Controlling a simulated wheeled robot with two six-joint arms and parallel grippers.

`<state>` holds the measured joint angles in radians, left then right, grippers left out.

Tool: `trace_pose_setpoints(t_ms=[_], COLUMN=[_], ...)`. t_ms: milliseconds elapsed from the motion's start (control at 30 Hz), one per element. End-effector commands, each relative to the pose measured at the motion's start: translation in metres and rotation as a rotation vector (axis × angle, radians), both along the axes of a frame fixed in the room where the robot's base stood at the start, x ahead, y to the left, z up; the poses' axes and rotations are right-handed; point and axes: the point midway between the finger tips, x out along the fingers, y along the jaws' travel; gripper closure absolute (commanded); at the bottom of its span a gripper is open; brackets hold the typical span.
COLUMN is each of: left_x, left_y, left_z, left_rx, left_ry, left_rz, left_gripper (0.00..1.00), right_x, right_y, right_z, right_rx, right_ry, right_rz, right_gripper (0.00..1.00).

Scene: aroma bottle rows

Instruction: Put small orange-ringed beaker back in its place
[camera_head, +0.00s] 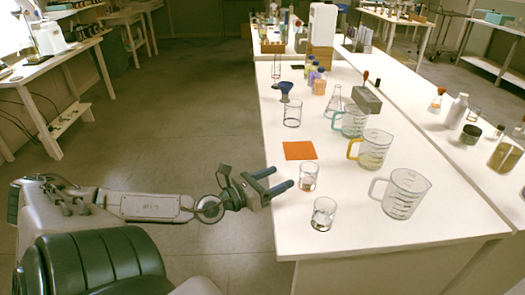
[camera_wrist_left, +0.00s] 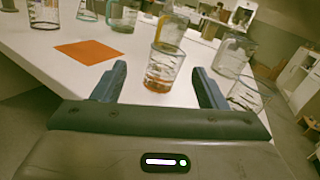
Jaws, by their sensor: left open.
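The small orange-ringed beaker (camera_head: 308,178) stands upright on the white table in the head view. In the left wrist view the orange-ringed beaker (camera_wrist_left: 161,69) stands between and beyond my fingertips. My left gripper (camera_head: 282,180) is open at the table's left edge, its two blue fingers pointing at the beaker. In the left wrist view my left gripper (camera_wrist_left: 160,80) is empty. An orange square mat (camera_head: 299,150) lies flat on the table just behind the beaker and is bare. My right gripper is not in view.
A clear beaker (camera_head: 323,214) stands close in front. A clear jug (camera_head: 402,193), a yellow-handled jug (camera_head: 371,150) and a teal-handled jug (camera_head: 350,121) stand to the right. A taller beaker (camera_head: 292,113) stands behind the mat. The table's front left corner is clear.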

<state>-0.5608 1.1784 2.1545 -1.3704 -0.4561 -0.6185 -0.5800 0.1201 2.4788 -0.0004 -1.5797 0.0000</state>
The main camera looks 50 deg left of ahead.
Motion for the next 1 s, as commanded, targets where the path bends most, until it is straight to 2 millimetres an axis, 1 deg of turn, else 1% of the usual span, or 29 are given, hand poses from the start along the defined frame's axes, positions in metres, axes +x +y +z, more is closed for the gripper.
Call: trace_pose_setpoints(t_ms=[100,167,200,267,300,367,400,467,500,533,567,600,667,700,800,833,900,1000], left_x=[-0.015,-0.026,-0.034,-0.049,-0.060,-0.078,-0.091,-0.111,-0.125,-0.135,-0.145,-0.158,-0.175,-0.185,-0.204,-0.208,-0.214,-0.219], left_y=[0.013,0.024,0.029,0.036,0.039,0.038,0.034,0.024,0.013,0.003,-0.008,-0.024,-0.051,-0.068,-0.104,-0.113,-0.128,-0.137], left_z=[-0.006,-0.016,-0.024,-0.041,-0.054,-0.076,-0.091,-0.115,-0.131,-0.142,-0.152,-0.164,-0.177,-0.184,-0.193,-0.194,-0.195,-0.195], left_rx=[-0.351,-0.570,-0.718,-0.933,-1.072,-1.274,-1.406,-1.597,-1.719,-1.806,-1.890,-1.992,-2.127,-2.200,-2.335,-2.361,-2.406,-2.432], left_ry=[-0.002,0.001,0.004,0.011,0.019,0.035,0.048,0.073,0.096,0.114,0.136,0.167,0.218,0.255,0.338,0.360,0.399,0.427], left_rz=[0.175,0.291,0.371,0.495,0.579,0.707,0.795,0.930,1.021,1.090,1.158,1.247,1.373,1.448,1.601,1.635,1.693,1.733], left_gripper=[0.34,0.34,0.34,0.34,0.34,0.34,0.34,0.34,0.34,0.34,0.34,0.34,0.34,0.34,0.34,0.34,0.34,0.34], right_x=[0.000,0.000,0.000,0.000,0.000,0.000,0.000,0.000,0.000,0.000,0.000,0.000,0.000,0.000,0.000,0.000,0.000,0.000], right_y=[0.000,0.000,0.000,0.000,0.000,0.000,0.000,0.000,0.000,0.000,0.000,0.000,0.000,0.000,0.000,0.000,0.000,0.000], right_z=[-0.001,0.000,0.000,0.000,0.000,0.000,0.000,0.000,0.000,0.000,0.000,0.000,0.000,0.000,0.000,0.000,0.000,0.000], right_rx=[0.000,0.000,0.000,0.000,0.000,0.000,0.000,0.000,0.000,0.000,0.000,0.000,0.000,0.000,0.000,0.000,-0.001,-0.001], right_ry=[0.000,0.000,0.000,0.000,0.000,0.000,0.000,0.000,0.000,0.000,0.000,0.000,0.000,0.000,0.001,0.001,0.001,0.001], right_rz=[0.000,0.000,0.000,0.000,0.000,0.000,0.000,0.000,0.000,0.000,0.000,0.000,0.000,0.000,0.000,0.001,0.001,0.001], right_gripper=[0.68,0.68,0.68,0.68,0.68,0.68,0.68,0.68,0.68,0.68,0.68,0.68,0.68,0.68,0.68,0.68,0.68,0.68])
